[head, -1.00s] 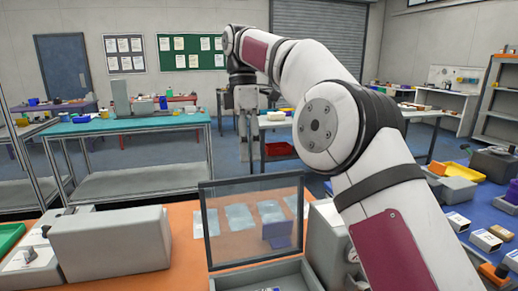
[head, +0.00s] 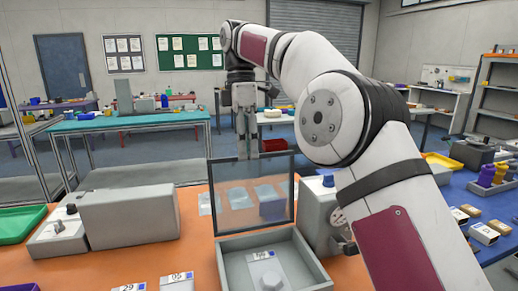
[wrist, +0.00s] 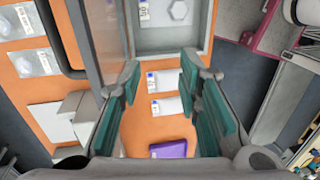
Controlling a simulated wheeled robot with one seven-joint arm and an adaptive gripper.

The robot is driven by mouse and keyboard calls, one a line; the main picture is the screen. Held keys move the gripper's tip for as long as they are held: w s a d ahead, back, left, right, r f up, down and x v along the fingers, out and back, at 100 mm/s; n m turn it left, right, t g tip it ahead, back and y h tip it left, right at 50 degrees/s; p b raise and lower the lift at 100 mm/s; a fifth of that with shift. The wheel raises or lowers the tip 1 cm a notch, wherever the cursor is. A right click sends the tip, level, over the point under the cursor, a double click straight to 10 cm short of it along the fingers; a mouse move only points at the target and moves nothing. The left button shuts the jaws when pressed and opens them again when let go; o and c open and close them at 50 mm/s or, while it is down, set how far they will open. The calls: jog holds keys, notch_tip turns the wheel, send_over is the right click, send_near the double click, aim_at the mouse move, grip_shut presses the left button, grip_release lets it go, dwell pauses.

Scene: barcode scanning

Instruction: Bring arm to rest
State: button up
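My gripper (head: 246,152) hangs downward at the end of my raised, bent arm, behind the clear lid of a grey box in the head view. In the wrist view my gripper (wrist: 168,95) has its two green-padded fingers spread wide with nothing between the pads. Below it, on the orange table, lie two white labelled packets (wrist: 166,106) and a purple object (wrist: 168,149). The gripper appears well above them and touches nothing visible.
The grey box (head: 232,245) has its clear lid (head: 250,175) raised and a labelled pale item (head: 266,272) inside. A grey machine (head: 125,222) stands left, a green tray (head: 20,224) further left. A blue table (head: 485,212) with small boxes is right.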

jog(key=s+d+r+m+t, duration=0.2)
jog(key=s+d+r+m, duration=0.1)
jog(key=s+d+m, duration=0.3)
jog(key=s+d+r+m+t, duration=0.15)
jog(key=s+d+m, duration=0.25)
jog(key=s+d, duration=0.4)
jog(key=s+d+f+m+t, duration=0.1)
jog(key=s+d+f+m, duration=0.3)
jog(key=s, duration=0.6)
jog(key=s+d+f+m+t, duration=0.1)
jog(key=s+d+f+m, duration=0.3)
jog(key=s+f, duration=0.5)
jog(key=s+m, duration=0.1)
jog(key=m, duration=0.1)
jog(key=shift+s+f+m+t+y, duration=0.15)
jog(key=shift+s+m+t+y, duration=0.05)
jog(key=shift+m+t+y, duration=0.2)
